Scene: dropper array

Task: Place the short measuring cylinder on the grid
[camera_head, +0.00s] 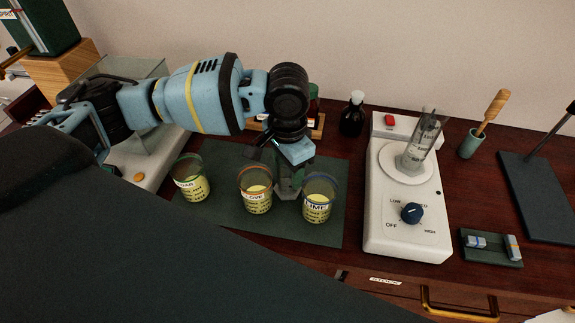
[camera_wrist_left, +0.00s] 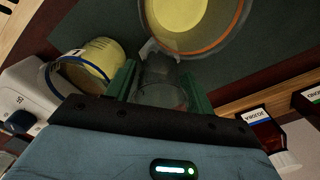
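My left gripper (camera_head: 289,180) points down just behind the beakers in the head view. In the left wrist view its green fingers (camera_wrist_left: 161,88) stand on both sides of a clear glass vessel with a lipped rim, which appears to be the short measuring cylinder (camera_wrist_left: 160,82); the fingers seem closed on it. In the head view the cylinder's glass (camera_head: 288,190) shows faintly, partly hidden by the beakers, and I cannot tell whether it touches the mat. No clear grid pattern shows; the dark green mat (camera_head: 225,229) lies under the beakers. My right gripper is not in view.
Three beakers of yellow contents, left (camera_head: 191,180), middle (camera_head: 255,190) and right (camera_head: 319,198), stand close to the gripper. A white hotplate (camera_head: 385,235) with tilted glassware (camera_head: 422,143) stands to the right. A dark bottle (camera_head: 353,115) stands behind.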

